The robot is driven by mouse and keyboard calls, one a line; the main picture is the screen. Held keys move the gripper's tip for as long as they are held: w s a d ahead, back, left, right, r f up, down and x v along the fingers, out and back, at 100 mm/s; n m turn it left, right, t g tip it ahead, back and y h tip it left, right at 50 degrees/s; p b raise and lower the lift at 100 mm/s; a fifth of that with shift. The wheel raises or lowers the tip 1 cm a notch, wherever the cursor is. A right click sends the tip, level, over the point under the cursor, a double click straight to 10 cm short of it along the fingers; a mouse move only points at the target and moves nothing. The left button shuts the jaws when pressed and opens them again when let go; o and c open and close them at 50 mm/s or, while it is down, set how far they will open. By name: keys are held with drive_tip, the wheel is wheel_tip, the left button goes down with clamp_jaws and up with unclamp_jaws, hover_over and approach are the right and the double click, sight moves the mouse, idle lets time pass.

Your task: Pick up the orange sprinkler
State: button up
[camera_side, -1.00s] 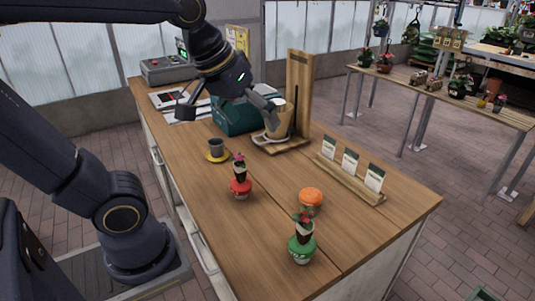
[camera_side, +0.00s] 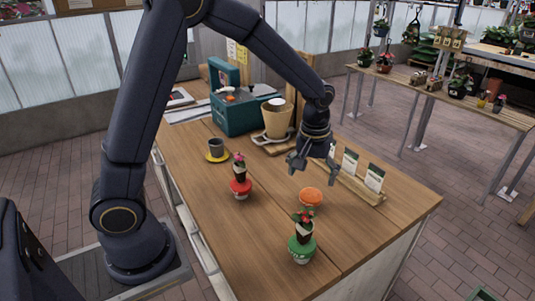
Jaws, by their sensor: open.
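A round orange object (camera_side: 311,197) sits on the wooden counter right of centre. It is too small to tell whether it is the sprinkler or a pot. A small orange item (camera_side: 230,98) also shows at the top of the teal box (camera_side: 238,117), beside a white item; its shape is unclear. My gripper (camera_side: 314,166) points down with its fingers spread, above and slightly behind the round orange object. It is empty and apart from the object.
A potted plant on a green base (camera_side: 301,248) stands just in front of the round orange object. Another on a red base (camera_side: 241,187) stands to its left. A cup on a yellow saucer (camera_side: 216,156), a tan pot (camera_side: 277,120) and a card rack (camera_side: 362,189) stand nearby.

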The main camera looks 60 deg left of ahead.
sight(311, 192)
drive_tip(key=f, duration=0.4)
drive_tip(key=shift+w+a+f, duration=0.1)
drive_tip(key=shift+w+a, duration=0.05)
drive_tip(key=shift+w, duration=0.1)
drive_tip(key=f, duration=0.3)
drive_tip(key=w+f, duration=0.1)
drive_tip(key=shift+w+a+f, duration=0.1)
drive_tip(key=shift+a+f, duration=0.25)
drive_tip(key=c, duration=1.2)
drive_tip(key=shift+r, duration=0.1)
drive_tip(key=shift+c, duration=0.2)
